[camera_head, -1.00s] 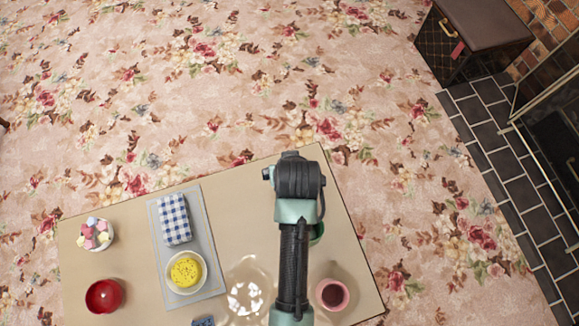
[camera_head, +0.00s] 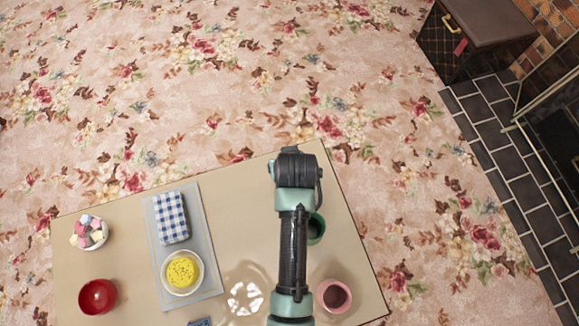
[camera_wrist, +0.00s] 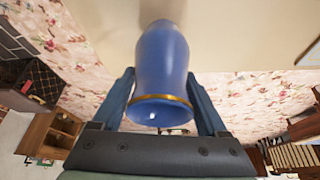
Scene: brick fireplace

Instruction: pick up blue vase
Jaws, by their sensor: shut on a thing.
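In the wrist view the blue vase (camera_wrist: 160,62) has a gold rim around its open mouth, which faces my gripper. My gripper (camera_wrist: 160,88) is shut on the vase, with one dark blue finger on each side of it. The vase's far end points to the beige table surface (camera_wrist: 225,35); I cannot tell whether it touches it. In the head view my arm covers the gripper and vase, over the right part of the table (camera_head: 235,195).
Near my arm are a green cup (camera_head: 316,228), a pink cup (camera_head: 334,295) and a clear glass dish (camera_head: 246,275). Further left are a grey tray (camera_head: 204,240) with a checked cloth (camera_head: 172,217) and yellow food, a red bowl (camera_head: 97,297) and a bowl of sweets (camera_head: 89,232).

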